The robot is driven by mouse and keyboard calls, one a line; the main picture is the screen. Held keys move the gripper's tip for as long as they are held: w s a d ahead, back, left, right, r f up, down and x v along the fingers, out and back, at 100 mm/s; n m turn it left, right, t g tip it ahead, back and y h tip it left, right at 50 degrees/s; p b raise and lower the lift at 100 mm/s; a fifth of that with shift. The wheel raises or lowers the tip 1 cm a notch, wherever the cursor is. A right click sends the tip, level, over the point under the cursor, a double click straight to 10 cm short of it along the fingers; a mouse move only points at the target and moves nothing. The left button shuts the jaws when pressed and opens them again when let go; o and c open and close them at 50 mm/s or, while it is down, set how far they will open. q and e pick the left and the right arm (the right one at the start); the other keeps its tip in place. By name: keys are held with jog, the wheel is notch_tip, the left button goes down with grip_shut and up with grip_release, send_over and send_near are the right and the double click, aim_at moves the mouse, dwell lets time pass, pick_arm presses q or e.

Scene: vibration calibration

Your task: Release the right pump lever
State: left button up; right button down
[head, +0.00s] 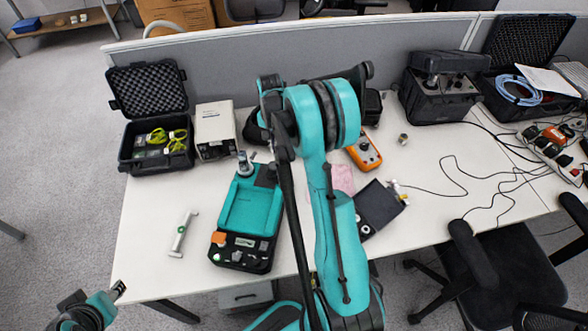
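A teal and black case-like device (252,210) lies on the white table, with a small upright metal fitting (244,162) at its back edge. A white handle-shaped piece (182,236) lies flat to its left. I cannot make out which thing is the right pump lever. My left gripper (118,289) is at the lower left, off the table's front edge and apart from everything on it. Its fingers are too small to read. My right arm rises through the middle of the view and covers part of the table; its gripper cannot be made out.
An open black case (128,150) with yellow-green items and a beige box (214,130) stand at the back left. An orange device (366,152) and a black instrument (440,92) stand to the right. Loose cables cross the right side. A grey partition (215,62) borders the table's back.

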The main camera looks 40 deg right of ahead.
jog(key=f+m, duration=0.1)
jog(key=s+d+f+m+b, duration=0.1)
jog(key=m, duration=0.1)
jog(key=shift+s+d+f, duration=0.15)
jog(key=shift+s+f, duration=0.15)
jog(key=s+m, duration=0.7)
jog(key=m, duration=0.6)
notch_tip(320, 180, up, 7)
jog(key=p, duration=0.4)
